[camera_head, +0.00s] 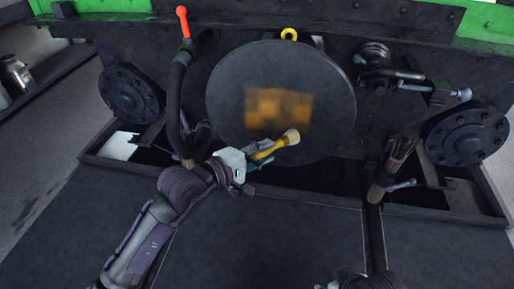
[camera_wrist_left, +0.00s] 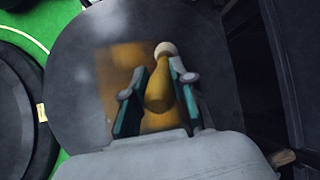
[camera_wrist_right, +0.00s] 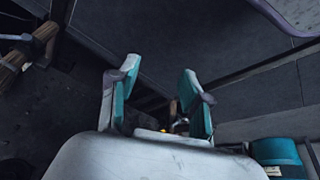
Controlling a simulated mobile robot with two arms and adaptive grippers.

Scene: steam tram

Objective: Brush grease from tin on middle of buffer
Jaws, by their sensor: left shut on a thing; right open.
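The buffer (camera_head: 226,98) is a large dark round disc facing me. A brown-orange grease patch (camera_head: 275,103) covers its middle; it also shows in the left wrist view (camera_wrist_left: 118,75). My left gripper (camera_head: 257,157) is shut on a brush (camera_head: 268,150) with a yellow handle and a pale round tip. The tip lies over the lower right edge of the patch in the head view; I cannot tell whether it touches the disc. A metallic can, possibly the tin (camera_head: 16,75), stands at the far left. My right gripper (camera_wrist_right: 159,72) is open and empty, low at the right.
A hose with an orange-red handle (camera_head: 183,22) hangs left of the buffer. A brown frayed bundle (camera_head: 392,165) stands right of it. A coupling (camera_head: 375,60) juts out at upper right. A dark ledge (camera_head: 300,190) runs below the buffer, with dark floor in front.

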